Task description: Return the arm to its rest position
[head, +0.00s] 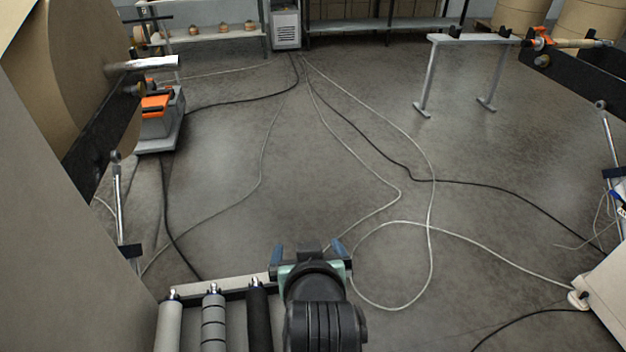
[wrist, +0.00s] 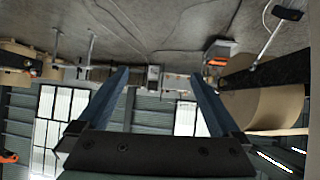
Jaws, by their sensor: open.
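My gripper (head: 308,252) shows at the bottom middle of the head view, at the end of my dark arm. Its two blue fingers point away from me, over the concrete floor. In the wrist view my gripper (wrist: 158,100) has its two blue fingers spread well apart, with nothing between them. The gripper is open and empty. The wrist view looks across the hall towards windows and shelving, and appears upside down, with the floor at the top.
Rollers (head: 213,318) lie left of my arm. Cables (head: 430,200) cross the floor. A grey stand (head: 470,40) is at the back right. The middle floor is otherwise clear.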

